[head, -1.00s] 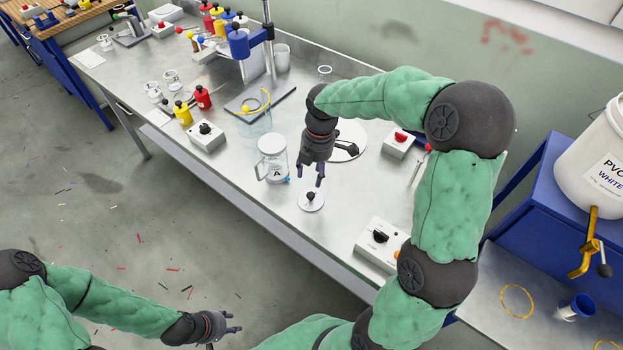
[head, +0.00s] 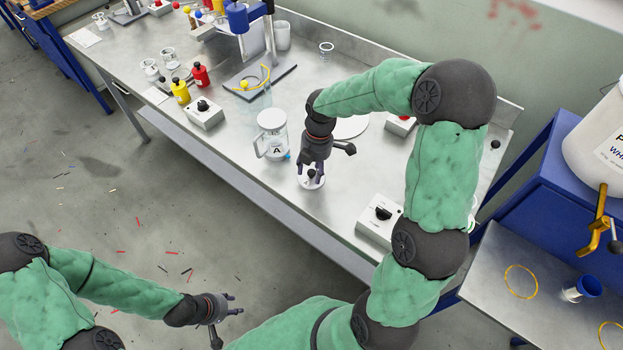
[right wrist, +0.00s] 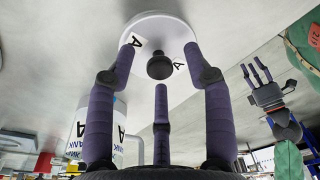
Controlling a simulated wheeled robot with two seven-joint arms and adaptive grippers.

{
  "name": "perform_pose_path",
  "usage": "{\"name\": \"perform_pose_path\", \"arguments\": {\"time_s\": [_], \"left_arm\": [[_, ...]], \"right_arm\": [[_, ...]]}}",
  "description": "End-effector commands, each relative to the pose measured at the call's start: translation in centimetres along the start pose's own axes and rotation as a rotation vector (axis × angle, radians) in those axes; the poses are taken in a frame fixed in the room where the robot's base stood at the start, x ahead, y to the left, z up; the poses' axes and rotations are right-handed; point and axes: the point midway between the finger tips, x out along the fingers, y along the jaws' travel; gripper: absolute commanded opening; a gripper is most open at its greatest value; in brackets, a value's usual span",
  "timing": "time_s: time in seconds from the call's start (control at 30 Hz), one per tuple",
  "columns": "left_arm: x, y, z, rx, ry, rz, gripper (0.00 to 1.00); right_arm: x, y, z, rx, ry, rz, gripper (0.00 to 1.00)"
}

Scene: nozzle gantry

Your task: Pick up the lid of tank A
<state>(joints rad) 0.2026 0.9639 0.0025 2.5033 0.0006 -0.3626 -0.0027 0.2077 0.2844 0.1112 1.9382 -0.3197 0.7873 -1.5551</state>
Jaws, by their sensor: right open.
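The lid of tank A, a white disc with a black knob, lies on the metal bench in the head view (head: 317,184). It also shows in the right wrist view (right wrist: 172,28) with its knob (right wrist: 160,66) and "A" marks. My right gripper (head: 311,176) is open just above it, its fingers spread around the knob without visibly closing on it. In the head view the fingers partly hide the lid. Tank A (head: 271,125), a clear jug marked A, stands just left of the lid. My left gripper (head: 238,304) is open and empty over the floor.
A control box with a black knob (head: 379,222) stands right of the lid. A white round plate (head: 352,127) lies behind my right gripper. A small switch box (head: 205,114) and yellow and red bottles stand to the left. The bench front near the lid is clear.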

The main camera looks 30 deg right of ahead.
Motion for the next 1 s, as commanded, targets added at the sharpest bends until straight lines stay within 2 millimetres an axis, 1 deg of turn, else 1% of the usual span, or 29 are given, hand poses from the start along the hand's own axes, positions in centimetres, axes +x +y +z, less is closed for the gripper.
{"name": "perform_pose_path", "arguments": {"time_s": [0.03,0.07,0.27,0.3,0.37,0.4,0.47,0.5,0.87,1.0], "left_arm": [[0.34,-0.12,-0.02,0.000,0.000,0.000,0.40],[0.37,-0.13,-0.02,0.000,0.000,0.000,0.40],[0.27,-0.10,-0.02,0.000,0.000,0.000,0.40],[0.26,-0.10,-0.02,0.000,0.000,0.000,0.40],[0.26,-0.09,-0.02,0.000,0.000,0.000,0.40],[0.26,-0.09,-0.02,0.000,0.000,0.000,0.40],[0.26,-0.10,-0.02,0.000,0.000,0.000,0.40],[0.27,-0.10,-0.02,0.000,0.000,0.000,0.40],[0.24,-0.09,-0.02,0.000,0.000,0.000,0.40],[-0.08,0.03,-0.01,0.000,0.000,0.000,0.40]], "right_arm": [[0.69,0.01,0.03,0.000,0.000,0.000,0.52],[0.83,0.02,0.03,0.000,0.000,0.001,0.52],[0.81,0.04,0.02,0.001,0.000,0.002,0.52],[0.81,0.04,0.01,0.001,0.000,0.002,0.49],[0.81,0.04,0.01,0.001,0.000,0.002,0.32],[0.81,0.04,0.01,0.001,0.000,0.002,0.21],[0.81,0.04,0.01,0.001,0.000,0.002,0.04],[0.82,0.04,0.01,0.001,0.000,0.002,0.00],[0.75,0.03,0.00,0.001,0.000,0.002,0.00],[0.17,0.06,-0.07,0.001,0.000,0.003,0.00]]}}
